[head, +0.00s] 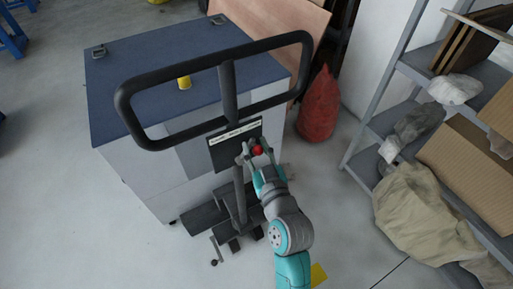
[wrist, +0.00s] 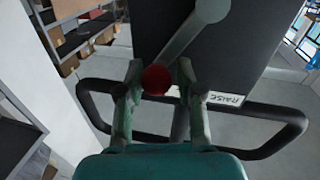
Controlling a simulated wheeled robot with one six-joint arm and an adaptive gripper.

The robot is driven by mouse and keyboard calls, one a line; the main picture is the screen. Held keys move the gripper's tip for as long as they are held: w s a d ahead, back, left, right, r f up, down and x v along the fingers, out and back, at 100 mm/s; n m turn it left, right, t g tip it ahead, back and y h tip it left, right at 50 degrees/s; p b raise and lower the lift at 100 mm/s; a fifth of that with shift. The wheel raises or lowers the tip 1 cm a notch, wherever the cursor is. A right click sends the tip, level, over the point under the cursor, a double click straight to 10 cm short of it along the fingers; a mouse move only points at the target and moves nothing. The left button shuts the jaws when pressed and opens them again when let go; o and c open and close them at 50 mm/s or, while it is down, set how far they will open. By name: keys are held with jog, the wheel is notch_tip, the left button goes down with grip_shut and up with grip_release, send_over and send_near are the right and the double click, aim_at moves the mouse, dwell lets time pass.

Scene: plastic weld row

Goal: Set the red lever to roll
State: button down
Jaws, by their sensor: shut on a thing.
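The red lever's round red knob (head: 258,149) is at the lower edge of the dark panel (head: 222,158) on a handled machine. In the wrist view the knob (wrist: 156,79) sits between the two fingers of my gripper (wrist: 158,76), which is shut on it. The lever's grey arm (wrist: 190,35) slants up and right from the knob to a round pivot. A pale label strip (wrist: 225,98) reads RAISE, to the right of the knob. Other words on the strip are hidden by my fingers or too small to read. My gripper (head: 256,151) also shows in the head view.
A black loop handle (head: 165,141) surrounds the area above the panel. A grey cabinet with a blue top (head: 135,65) stands behind, with a yellow object (head: 184,82) on it. A red sack (head: 319,105) and a loaded shelf (head: 355,150) stand right. Floor at left is clear.

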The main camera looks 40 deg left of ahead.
jog(key=shift+s+r+n, duration=0.1)
jog(key=shift+n, duration=0.2)
jog(key=shift+s+a+r+n+y, duration=0.15)
jog(key=shift+s+n, duration=0.15)
jog(key=shift+n, duration=0.2)
jog(key=shift+s+a+r+n+y, duration=0.15)
jog(key=shift+s+n, duration=0.1)
jog(key=shift+n, duration=0.25)
jog(key=shift+s+a+n+y, duration=0.15)
jog(key=shift+s+n, duration=0.3)
jog(key=shift+n, duration=0.4)
jog(key=shift+s+a+n+y, duration=0.15)
jog(key=shift+s+n, duration=0.3)
jog(key=shift+n, duration=0.4)
jog(key=c, duration=0.9)
grip_release()
jog(key=shift+o, duration=0.2)
jog(key=v, duration=1.2)
jog(key=shift+s, duration=0.15)
